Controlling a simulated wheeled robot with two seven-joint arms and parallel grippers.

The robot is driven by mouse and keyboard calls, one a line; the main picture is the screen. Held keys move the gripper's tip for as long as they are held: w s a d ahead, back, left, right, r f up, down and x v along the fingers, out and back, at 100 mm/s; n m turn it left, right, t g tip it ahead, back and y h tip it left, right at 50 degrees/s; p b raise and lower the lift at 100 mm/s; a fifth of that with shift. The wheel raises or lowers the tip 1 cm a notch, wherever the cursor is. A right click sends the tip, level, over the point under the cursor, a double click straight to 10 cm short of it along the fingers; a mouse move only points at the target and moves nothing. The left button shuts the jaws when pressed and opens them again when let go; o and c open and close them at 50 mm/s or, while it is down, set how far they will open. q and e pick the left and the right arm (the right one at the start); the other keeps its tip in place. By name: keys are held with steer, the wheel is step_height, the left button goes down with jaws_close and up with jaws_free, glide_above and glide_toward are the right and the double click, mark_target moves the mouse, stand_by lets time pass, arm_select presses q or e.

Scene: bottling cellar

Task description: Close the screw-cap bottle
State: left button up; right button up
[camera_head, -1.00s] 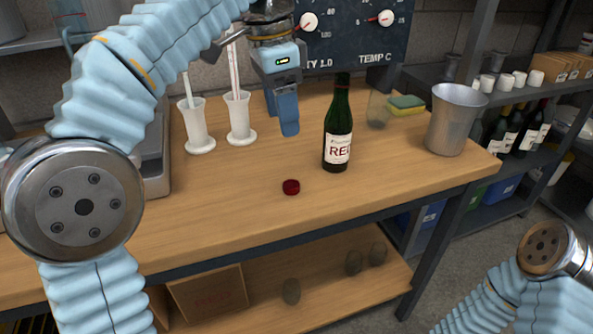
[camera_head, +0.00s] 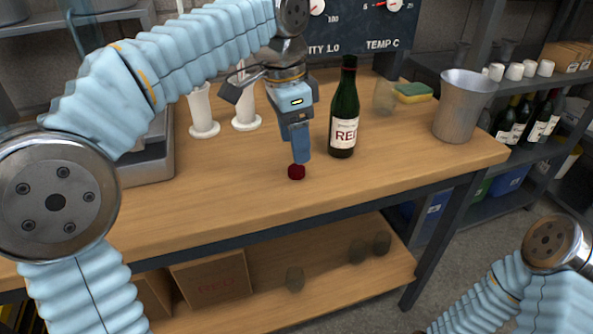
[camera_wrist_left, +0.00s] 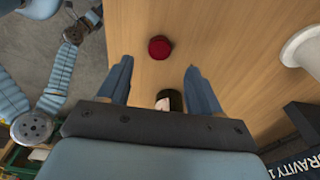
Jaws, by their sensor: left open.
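A green wine bottle (camera_head: 344,112) with a white label reading "RED" stands upright on the wooden table. Its dark top (camera_wrist_left: 170,100) shows between my fingers, near the palm, in the left wrist view. A dark red screw cap (camera_head: 296,172) lies on the table in front of the bottle, to its left; it also shows in the left wrist view (camera_wrist_left: 160,47). My left gripper (camera_head: 301,160) points down just above and behind the cap. Its two fingers are apart and empty, with the cap a little beyond the fingertips in the wrist view. My right gripper is out of view.
White stands (camera_head: 203,112) are behind and left of my left gripper. A clear glass (camera_head: 385,97), a sponge (camera_head: 413,93) and a metal bucket (camera_head: 464,106) stand right of the bottle. The table front around the cap is clear.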

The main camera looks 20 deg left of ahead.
mark_target(296, 168)
arm_select(q)
step_height(296, 168, down, 5)
steer(key=shift+d+f+b, duration=0.1)
steer(key=shift+b, duration=0.35)
steer(key=c, duration=1.1)
